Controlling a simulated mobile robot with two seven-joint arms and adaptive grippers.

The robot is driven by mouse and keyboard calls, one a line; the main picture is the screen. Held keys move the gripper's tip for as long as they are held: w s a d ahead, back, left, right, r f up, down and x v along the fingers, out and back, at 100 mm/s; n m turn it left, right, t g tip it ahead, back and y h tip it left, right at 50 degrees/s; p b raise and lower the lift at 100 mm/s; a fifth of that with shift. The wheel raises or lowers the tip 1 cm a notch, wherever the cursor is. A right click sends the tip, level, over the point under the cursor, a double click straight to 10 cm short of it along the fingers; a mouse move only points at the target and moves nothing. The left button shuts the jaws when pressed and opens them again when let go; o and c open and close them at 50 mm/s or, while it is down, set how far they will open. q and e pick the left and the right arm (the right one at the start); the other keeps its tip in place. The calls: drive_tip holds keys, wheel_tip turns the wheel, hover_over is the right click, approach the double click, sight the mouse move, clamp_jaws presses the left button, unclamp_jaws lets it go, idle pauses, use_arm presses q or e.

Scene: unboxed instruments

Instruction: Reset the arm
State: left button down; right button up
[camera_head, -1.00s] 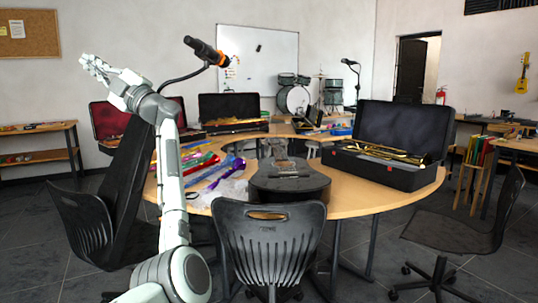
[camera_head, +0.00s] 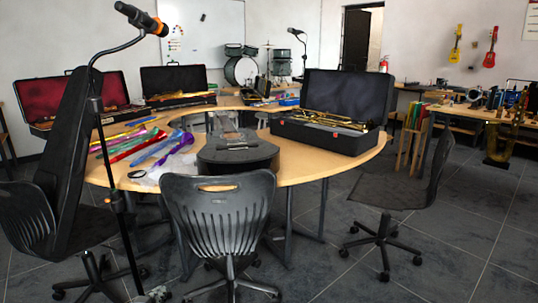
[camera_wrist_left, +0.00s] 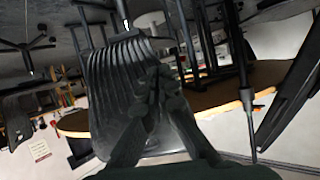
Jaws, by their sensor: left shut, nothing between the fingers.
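My left gripper (camera_head: 155,294) shows only as a small pale piece at the bottom edge of the head view, low in front of the table and left of the front chair's base. In the left wrist view my left gripper (camera_wrist_left: 160,78) has its two dark fingers together at the tips, with nothing between them. Behind the fingers in that view is a black chair back (camera_wrist_left: 118,90), seen tilted; I cannot tell the gap to it. The rest of the left arm is out of the head view. My right gripper is in neither view.
A black chair (camera_head: 222,215) stands at the front of the round wooden table (camera_head: 310,172). A microphone stand (camera_head: 110,165) rises at left beside a black case (camera_head: 66,150). Floor is open at lower right.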

use_arm(q)
drive_tip(key=s+d+f+m+g, duration=0.25)
drive_tip(key=s+f+g, duration=0.35)
drive_tip(key=s+f, duration=1.3)
drive_tip(key=s+f+g, duration=0.2)
drive_tip(key=s, duration=0.7)
drive_tip(key=s+f+g, duration=0.2)
drive_tip(key=s+f, duration=0.1)
drive_tip(key=s, duration=0.7)
drive_tip(key=shift+d+f+g, duration=0.3)
drive_tip(key=shift+d+f, duration=0.05)
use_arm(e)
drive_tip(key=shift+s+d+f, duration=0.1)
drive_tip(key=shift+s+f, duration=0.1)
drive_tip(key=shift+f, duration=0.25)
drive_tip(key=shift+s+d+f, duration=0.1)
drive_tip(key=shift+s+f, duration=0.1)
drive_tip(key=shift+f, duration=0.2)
use_arm(q)
drive_tip(key=shift+s, duration=0.1)
